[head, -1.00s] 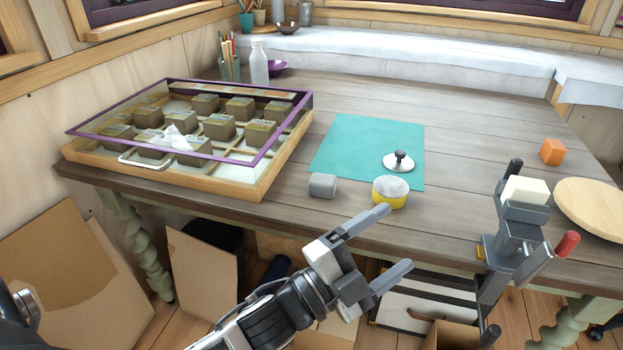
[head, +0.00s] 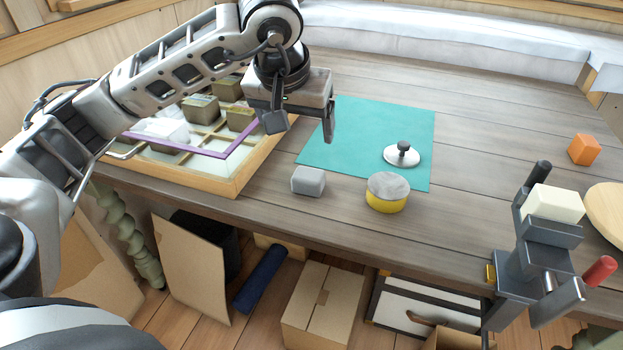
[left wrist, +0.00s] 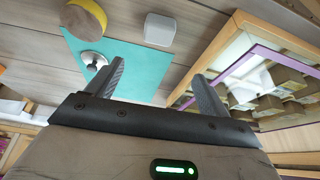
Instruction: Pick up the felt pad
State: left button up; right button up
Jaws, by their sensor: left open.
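My left gripper (head: 301,128) is open and empty, fingers pointing down, above the glass case's right edge and the left part of the teal mat. Its fingers also show in the left wrist view (left wrist: 160,70). A small grey rounded block (head: 308,181) lies on the table in front of the mat; it also shows in the left wrist view (left wrist: 160,30). Beside it stands a round yellow tin (head: 386,204) with a grey top. The flat teal mat (head: 355,125) lies behind them. I cannot tell for sure which is the felt pad. My right gripper is not in view.
A silver knobbed lid (head: 402,155) sits on the mat. The glass-topped case (head: 247,168) lies left, partly hidden by my arm. A vise (head: 540,245) holding a cream block is at the table's front right. An orange cube (head: 584,149) is farther right.

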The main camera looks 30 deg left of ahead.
pick_arm(q)
send_over(308, 174)
jog(key=s, duration=0.1)
notch_tip(308, 174, down, 8)
jog(key=shift+f, duration=0.1)
jog(key=shift+s+d+f+x, duration=0.1)
jog(key=shift+s+x, duration=0.05)
jog(key=shift+x, duration=0.75)
jog(key=shift+s+d+f+x, duration=0.1)
jog(key=shift+x, duration=0.75)
jog(key=shift+s+d+x, duration=0.1)
jog(key=shift+s+x, duration=0.05)
jog(key=shift+x, duration=0.75)
jog(key=c, duration=1.1)
